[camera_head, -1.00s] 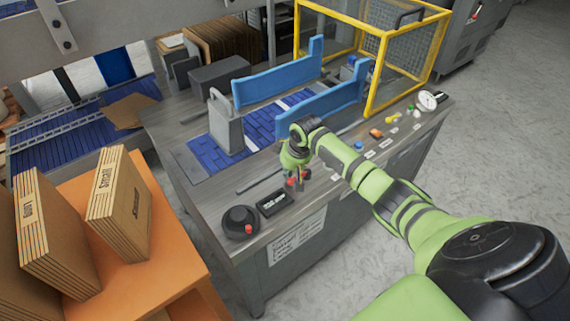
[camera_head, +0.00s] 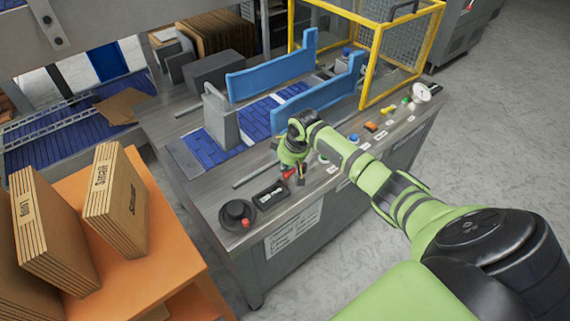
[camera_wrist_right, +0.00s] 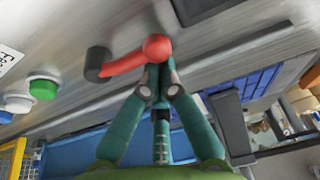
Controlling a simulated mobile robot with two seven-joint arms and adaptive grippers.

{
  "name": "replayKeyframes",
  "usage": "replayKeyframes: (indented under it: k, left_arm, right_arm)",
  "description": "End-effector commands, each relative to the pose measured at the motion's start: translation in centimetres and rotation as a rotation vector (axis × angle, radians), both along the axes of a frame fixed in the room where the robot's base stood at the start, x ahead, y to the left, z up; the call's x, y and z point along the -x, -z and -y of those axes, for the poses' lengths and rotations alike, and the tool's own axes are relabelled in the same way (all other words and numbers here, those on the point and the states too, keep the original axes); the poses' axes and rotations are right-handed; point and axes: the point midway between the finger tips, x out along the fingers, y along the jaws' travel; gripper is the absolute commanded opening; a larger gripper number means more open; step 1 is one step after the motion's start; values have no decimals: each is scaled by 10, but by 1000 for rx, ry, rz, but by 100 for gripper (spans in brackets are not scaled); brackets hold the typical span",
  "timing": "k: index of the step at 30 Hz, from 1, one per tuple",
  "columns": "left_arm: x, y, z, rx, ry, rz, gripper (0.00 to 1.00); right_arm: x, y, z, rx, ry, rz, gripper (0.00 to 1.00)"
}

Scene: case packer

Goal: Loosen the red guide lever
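The red guide lever (camera_wrist_right: 125,62) shows in the right wrist view, with a round red knob and a dark pivot at its left end. In the head view a small red part of it (camera_head: 289,172) shows at the front edge of the machine table, beside my right gripper (camera_head: 299,172). In the right wrist view the two fingers of my right gripper (camera_wrist_right: 158,72) come together, with their tips right at the knob. The knob covers the very tips, so contact is unclear. I see no clear gap between the fingers. My left gripper is out of view.
A black round knob with a red button (camera_head: 238,215) and a black box (camera_head: 271,194) stand left of the gripper. Blue guide rails (camera_head: 318,104) and a yellow cage (camera_head: 377,55) are behind. A green button (camera_wrist_right: 43,87) lies near the lever. Folded cartons (camera_head: 117,203) stand front left.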

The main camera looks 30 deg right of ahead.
Motion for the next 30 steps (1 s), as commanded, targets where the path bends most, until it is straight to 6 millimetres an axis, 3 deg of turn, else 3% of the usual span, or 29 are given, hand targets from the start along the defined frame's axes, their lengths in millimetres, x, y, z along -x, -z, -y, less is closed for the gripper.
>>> replayKeyframes:
  k: [14, 30]
  left_arm:
    - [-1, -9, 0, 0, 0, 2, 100]
    - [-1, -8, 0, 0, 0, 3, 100]
  right_arm:
    - [8, -1, -1, -1, -127, -1, 0]
    - [35, 2, 4, 1, -588, -2, 0]
